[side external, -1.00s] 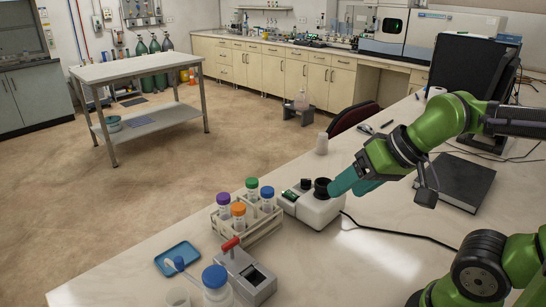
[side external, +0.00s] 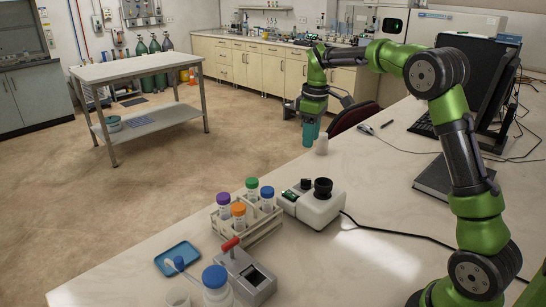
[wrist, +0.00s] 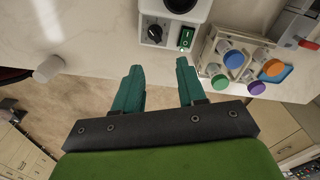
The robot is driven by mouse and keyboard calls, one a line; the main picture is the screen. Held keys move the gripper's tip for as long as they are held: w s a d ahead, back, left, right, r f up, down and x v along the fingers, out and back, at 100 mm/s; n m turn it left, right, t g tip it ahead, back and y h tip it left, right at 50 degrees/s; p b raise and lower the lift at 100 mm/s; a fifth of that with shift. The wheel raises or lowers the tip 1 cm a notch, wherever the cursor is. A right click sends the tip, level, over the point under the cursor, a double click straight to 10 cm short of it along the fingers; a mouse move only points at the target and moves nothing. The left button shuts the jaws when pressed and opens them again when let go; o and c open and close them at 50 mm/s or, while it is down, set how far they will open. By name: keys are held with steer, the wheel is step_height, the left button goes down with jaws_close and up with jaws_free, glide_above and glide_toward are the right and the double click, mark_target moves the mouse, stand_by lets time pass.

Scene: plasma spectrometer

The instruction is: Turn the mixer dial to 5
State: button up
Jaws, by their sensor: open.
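The mixer (side external: 312,205) is a white box on the bench with a black round cup on top, a small black dial (side external: 306,183) and a green lit switch (side external: 290,195). In the wrist view the dial (wrist: 155,31) shows at the top, left of the green switch (wrist: 186,38); its number markings are too small to read. My gripper (side external: 308,140) points down with teal fingers, beyond the mixer near the bench's far edge. In the wrist view its fingers (wrist: 158,78) are apart with nothing between them, clear of the mixer.
A tube rack (side external: 250,228) with several coloured caps stands left of the mixer. A red-handled grey device (side external: 246,275), blue tray (side external: 178,258) and blue-capped bottle (side external: 215,283) are nearer. A white bottle (side external: 322,144) stands beside my gripper. A black cable runs right from the mixer.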

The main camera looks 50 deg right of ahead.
mark_target(306, 183)
steer(key=f+n, duration=0.1)
steer(key=f, duration=0.4)
steer(key=w+f+n, duration=0.1)
steer(key=f+n, duration=0.1)
steer(key=f, duration=0.2)
steer(key=d+f+n, duration=0.1)
steer(key=f+n, duration=0.1)
steer(key=f, duration=0.3)
steer(key=shift+w+f+g, duration=0.25)
steer(key=shift+f+g, duration=0.05)
steer(key=shift+f, duration=0.05)
jaws_close()
